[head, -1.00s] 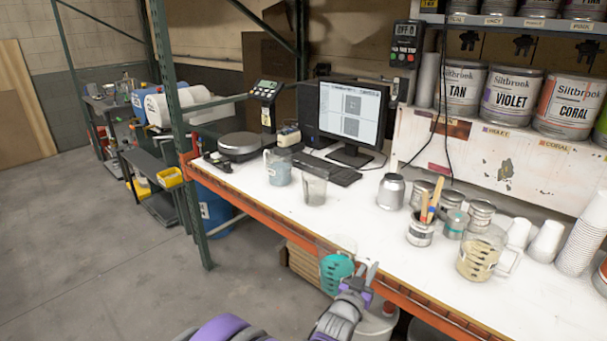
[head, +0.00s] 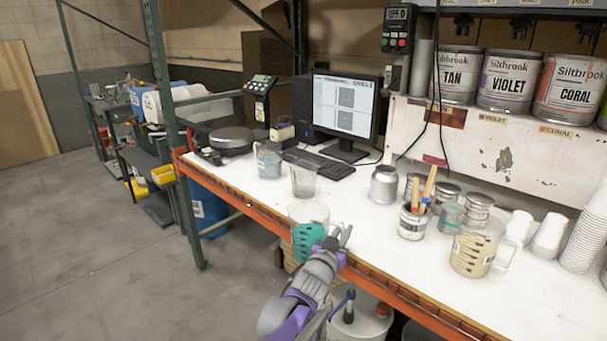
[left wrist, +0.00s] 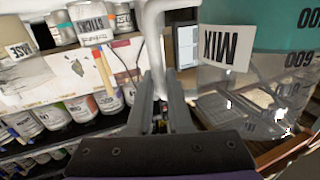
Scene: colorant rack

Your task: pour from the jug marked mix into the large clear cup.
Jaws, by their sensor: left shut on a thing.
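My left gripper (head: 338,240) is shut on the handle of the clear jug marked mix (head: 309,238), which holds teal liquid. The jug looks about upright, held at the bench's front edge. In the left wrist view, the handle (left wrist: 153,45) stands between the fingers (left wrist: 160,108), and the MIX label (left wrist: 220,47) appears upside down. A tall clear cup (head: 303,180) stands on the bench behind the jug and apart from it; it looks empty. My right gripper is out of view.
A jug of blue-grey liquid (head: 268,162) stands just left of the cup. The keyboard (head: 325,164) and monitor (head: 345,110) are behind it. A silver can (head: 384,186), a stick holder (head: 412,224) and a cream-filled jug (head: 474,250) stand right. The white bench top (head: 350,215) between is clear.

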